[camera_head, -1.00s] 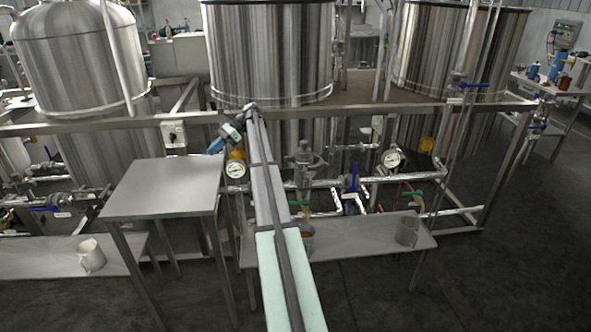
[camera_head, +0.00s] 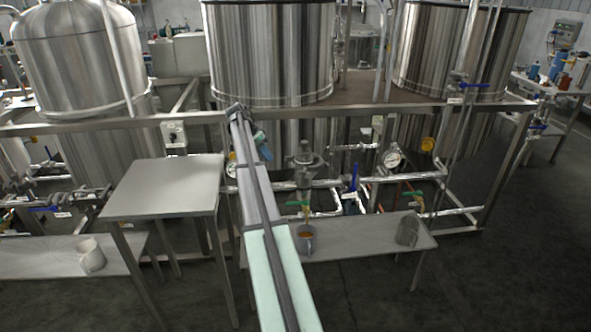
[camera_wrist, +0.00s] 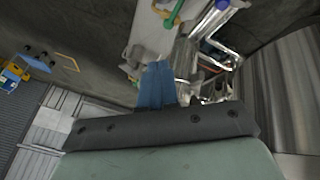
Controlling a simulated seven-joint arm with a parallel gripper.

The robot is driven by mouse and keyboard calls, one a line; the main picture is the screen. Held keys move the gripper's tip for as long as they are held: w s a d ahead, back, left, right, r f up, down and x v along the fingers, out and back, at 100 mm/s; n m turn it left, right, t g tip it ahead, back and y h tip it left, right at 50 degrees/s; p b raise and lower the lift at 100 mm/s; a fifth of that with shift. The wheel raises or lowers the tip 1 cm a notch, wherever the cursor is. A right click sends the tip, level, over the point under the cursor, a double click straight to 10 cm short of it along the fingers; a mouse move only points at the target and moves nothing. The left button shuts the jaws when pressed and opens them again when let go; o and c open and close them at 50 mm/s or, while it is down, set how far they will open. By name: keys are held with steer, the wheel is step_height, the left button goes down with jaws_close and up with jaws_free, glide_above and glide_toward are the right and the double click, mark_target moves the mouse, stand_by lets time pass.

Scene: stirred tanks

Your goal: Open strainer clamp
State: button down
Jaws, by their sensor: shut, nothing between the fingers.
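The strainer (camera_head: 304,165) is a grey metal body standing on the pipework in front of the middle tank. A green-handled valve (camera_head: 300,203) sits below it. The clamp is too small to make out, and I cannot tell its state. My gripper (camera_head: 265,153) is to the left of the strainer, apart from it in the picture, and partly hidden by my arm. In the wrist view, my blue fingers (camera_wrist: 158,66) are together and empty. Pipes and metal fittings (camera_wrist: 208,72) show to the right of the fingertips.
A steel frame rail (camera_head: 370,108) runs across in front of the tanks. A steel table (camera_head: 165,187) stands at the left. A low bench (camera_head: 350,240) carries a cup with orange liquid (camera_head: 306,240) and another cup (camera_head: 408,229).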

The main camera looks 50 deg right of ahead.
steer(key=s+d+f+n+h, duration=0.1)
steer(key=s+d+f+n, duration=0.1)
steer(key=s+d+f, duration=0.4)
steer(key=shift+s+d+f+n+g, duration=0.35)
steer(key=shift+s+d, duration=0.35)
steer(key=shift+s, duration=0.65)
steer(key=shift+s+h, duration=0.1)
steer(key=shift+h, duration=0.2)
